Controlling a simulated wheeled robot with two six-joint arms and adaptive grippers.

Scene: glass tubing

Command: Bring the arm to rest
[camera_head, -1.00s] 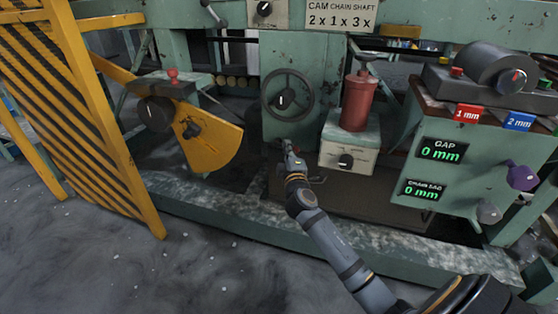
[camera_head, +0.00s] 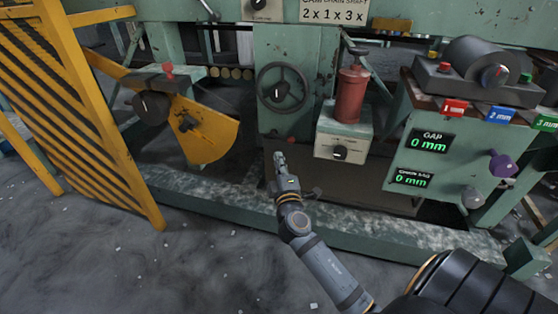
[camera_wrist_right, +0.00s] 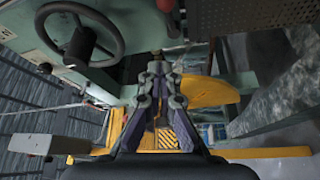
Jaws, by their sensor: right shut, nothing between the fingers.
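My right arm reaches in from the lower right of the head view. Its gripper (camera_head: 280,158) is in front of the green machine, below the black handwheel (camera_head: 281,88), and appears apart from it. In the right wrist view the fingers of the right gripper (camera_wrist_right: 158,70) are closed together with nothing between them. The handwheel also shows at the upper left of that view (camera_wrist_right: 82,42). My left gripper is not in view.
A red cylinder (camera_head: 351,95) stands on a box with a knob (camera_head: 340,153). A yellow guard (camera_head: 205,135) and yellow striped barrier (camera_head: 75,110) stand left. A panel (camera_head: 430,145) reads GAP 0 mm. A green base beam (camera_head: 330,225) runs in front; the floor (camera_head: 180,265) is open.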

